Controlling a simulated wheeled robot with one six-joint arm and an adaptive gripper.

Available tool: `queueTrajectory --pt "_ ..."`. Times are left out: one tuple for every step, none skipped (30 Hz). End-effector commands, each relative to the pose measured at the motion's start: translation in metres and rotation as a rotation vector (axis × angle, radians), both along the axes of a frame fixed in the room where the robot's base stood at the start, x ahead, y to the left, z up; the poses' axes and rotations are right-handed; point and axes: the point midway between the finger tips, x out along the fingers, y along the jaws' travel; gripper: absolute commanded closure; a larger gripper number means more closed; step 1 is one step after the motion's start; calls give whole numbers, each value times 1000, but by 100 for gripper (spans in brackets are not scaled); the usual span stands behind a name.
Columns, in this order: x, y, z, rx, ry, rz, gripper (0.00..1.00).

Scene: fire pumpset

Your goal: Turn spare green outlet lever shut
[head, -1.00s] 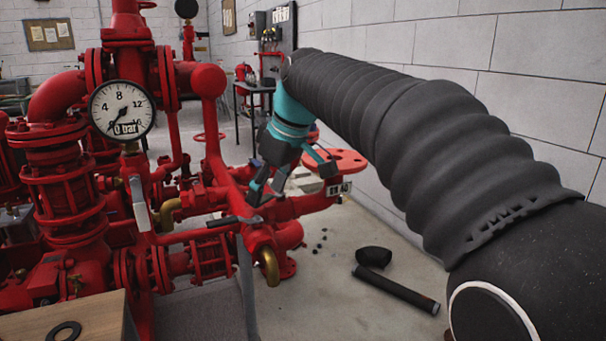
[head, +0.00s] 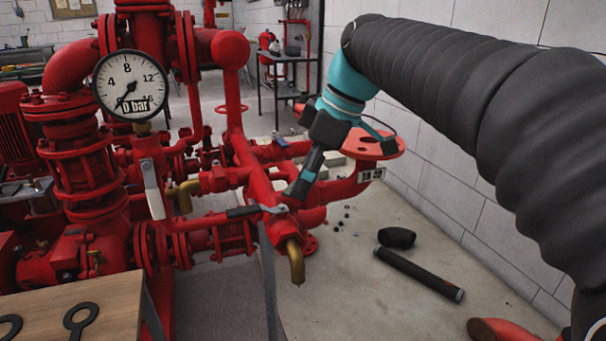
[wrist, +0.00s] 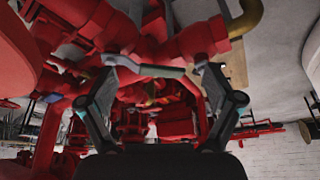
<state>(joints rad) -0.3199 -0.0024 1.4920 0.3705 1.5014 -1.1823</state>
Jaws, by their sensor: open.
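A lever (head: 256,211) with a dark grip and a grey metal end sits on the red outlet pipe above a downturned brass spout (head: 297,262). No green shows on it. In the wrist view the grey lever (wrist: 152,71) lies crosswise between the fingertips, with a red valve body and brass elbow (wrist: 244,18) at its right. My gripper (head: 299,188) is above and just right of the lever's metal end in the head view. The wrist view shows my gripper (wrist: 158,66) open, its two fingers apart. I cannot tell whether a finger touches the lever.
A second grey lever (head: 152,190) hangs down below the pressure gauge (head: 131,85). A red flanged pipe (head: 372,147) stands behind my gripper. A black tube (head: 418,273) and elbow (head: 397,237) lie on the floor. A wooden table (head: 105,300) is at front left.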

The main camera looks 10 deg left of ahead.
Motion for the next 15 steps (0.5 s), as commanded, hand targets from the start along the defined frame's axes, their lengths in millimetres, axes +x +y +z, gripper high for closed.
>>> queueTrajectory --pt "0 0 0 0 -1 -1 9" --pt "0 -1 0 0 -1 -1 9" --pt "1 -1 0 0 -1 -3 9" --pt "1 -1 0 0 -1 -3 9" --pt "1 -1 1 0 -1 -3 9" --pt "1 -2 1 0 -2 -4 9" --pt "1 -2 2 0 -2 -4 9" --pt "1 -3 4 0 -3 -4 9" --pt "1 -4 7 1 -3 -4 9" --pt "1 -5 9 0 -3 -4 9" --pt "1 -6 13 1 -4 -5 9" --pt "1 -8 18 1 -4 -5 9" --pt "1 -10 23 1 -4 -5 9" --pt "1 -12 28 1 -5 -5 9" --pt "1 -15 35 1 -4 -5 9"
